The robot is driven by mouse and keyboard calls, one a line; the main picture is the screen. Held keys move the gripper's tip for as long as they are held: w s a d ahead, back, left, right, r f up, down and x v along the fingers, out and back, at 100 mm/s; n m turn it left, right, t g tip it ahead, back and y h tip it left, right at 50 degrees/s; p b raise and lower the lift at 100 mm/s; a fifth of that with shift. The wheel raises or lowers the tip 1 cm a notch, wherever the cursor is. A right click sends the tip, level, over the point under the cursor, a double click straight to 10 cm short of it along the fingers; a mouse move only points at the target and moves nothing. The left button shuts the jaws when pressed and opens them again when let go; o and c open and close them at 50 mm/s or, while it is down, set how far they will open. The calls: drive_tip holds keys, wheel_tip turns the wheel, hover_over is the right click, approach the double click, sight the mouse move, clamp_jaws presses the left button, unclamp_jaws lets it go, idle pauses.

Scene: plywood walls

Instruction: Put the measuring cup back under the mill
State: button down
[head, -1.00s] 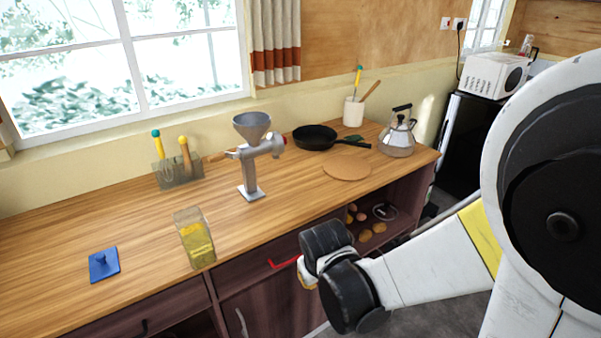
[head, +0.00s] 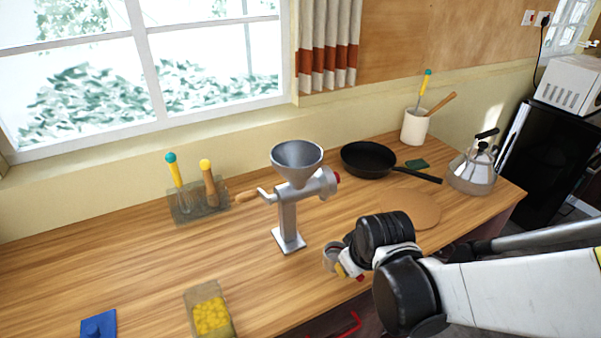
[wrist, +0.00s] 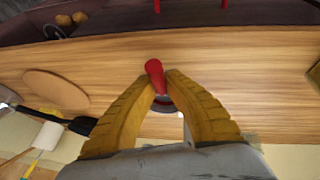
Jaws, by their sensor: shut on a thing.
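The grey metal mill (head: 288,215) stands upright on the wooden counter, with a funnel on top and a wooden-handled crank at left. The measuring cup (head: 331,257) looks like a small grey cup with a red handle. My gripper (head: 346,268) holds it just right of the mill's base, near the counter's front edge. In the wrist view my gripper's yellow fingers (wrist: 162,86) are shut on the red handle (wrist: 154,75). Part of the grey cup shows behind the fingers, mostly hidden. I see a gap between cup and mill; the cup's height is unclear.
A utensil holder (head: 200,210) stands behind. The round board (head: 412,208), black pan (head: 368,158) and kettle (head: 472,172) are at right. Counter before the mill is clear.

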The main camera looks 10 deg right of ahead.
drive_tip(key=w+b, duration=0.2)
drive_tip(key=w, duration=0.6)
drive_tip(key=w+b, duration=0.1)
drive_tip(key=w, duration=0.7)
drive_tip(key=shift+d+f+b, duration=0.1)
drive_tip(key=shift+d+b, duration=0.1)
drive_tip(key=shift+b, duration=0.15)
drive_tip(key=shift+w+f+b, duration=0.1)
drive_tip(key=shift+f+b, duration=0.85)
drive_tip(key=shift+f, duration=0.7)
drive_tip(key=shift+f, duration=0.2)
drive_tip(key=c, duration=1.6)
unclamp_jaws()
drive_tip(key=shift+r, duration=0.2)
